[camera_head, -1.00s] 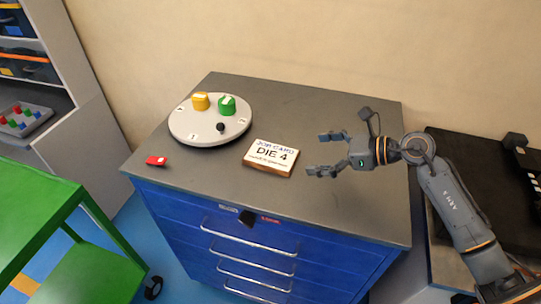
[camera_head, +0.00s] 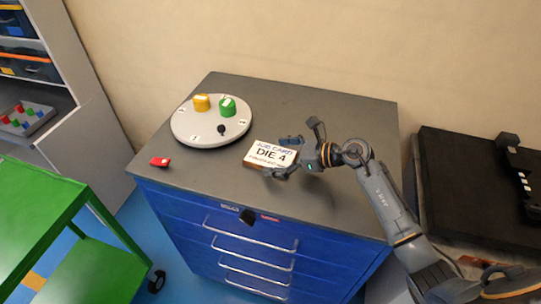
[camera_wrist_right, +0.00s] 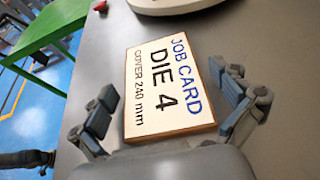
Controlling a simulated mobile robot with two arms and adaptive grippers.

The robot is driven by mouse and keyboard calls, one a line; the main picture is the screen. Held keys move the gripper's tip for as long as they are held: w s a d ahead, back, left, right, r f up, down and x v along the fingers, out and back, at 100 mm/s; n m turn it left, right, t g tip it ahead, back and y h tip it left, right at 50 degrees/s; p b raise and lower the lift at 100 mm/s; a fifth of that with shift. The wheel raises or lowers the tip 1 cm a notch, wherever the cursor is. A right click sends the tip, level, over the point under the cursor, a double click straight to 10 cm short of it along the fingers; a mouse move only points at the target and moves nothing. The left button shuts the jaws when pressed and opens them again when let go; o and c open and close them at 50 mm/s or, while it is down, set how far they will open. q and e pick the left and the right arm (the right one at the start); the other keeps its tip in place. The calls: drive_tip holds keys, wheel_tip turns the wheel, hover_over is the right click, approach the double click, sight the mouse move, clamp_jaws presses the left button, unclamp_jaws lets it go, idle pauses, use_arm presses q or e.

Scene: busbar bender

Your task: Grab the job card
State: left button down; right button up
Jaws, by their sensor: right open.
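The job card (camera_head: 266,152) is a white plate with a brown edge, lettered "JOB CARD DIE 4", lying on the grey top of the blue cabinet. It also shows in the right wrist view (camera_wrist_right: 163,85), with a line reading "COVER 240 mm". My right gripper (camera_head: 285,157) is open at the card's right end. In the right wrist view its fingers (camera_wrist_right: 167,112) stand on either side of the card's near end, with gaps visible. The palm hides a little below the card. My left gripper is in neither current view.
A round grey disc (camera_head: 190,137) with a yellow knob (camera_head: 201,102) and a green knob (camera_head: 227,107) sits left of the card. A small red object (camera_head: 160,162) lies near the cabinet's left edge. A green cart (camera_head: 50,205) stands at left. The right cabinet top (camera_head: 350,115) is largely clear.

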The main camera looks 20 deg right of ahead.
drive_tip(key=c, duration=1.1)
drive_tip(key=shift+r, duration=0.1)
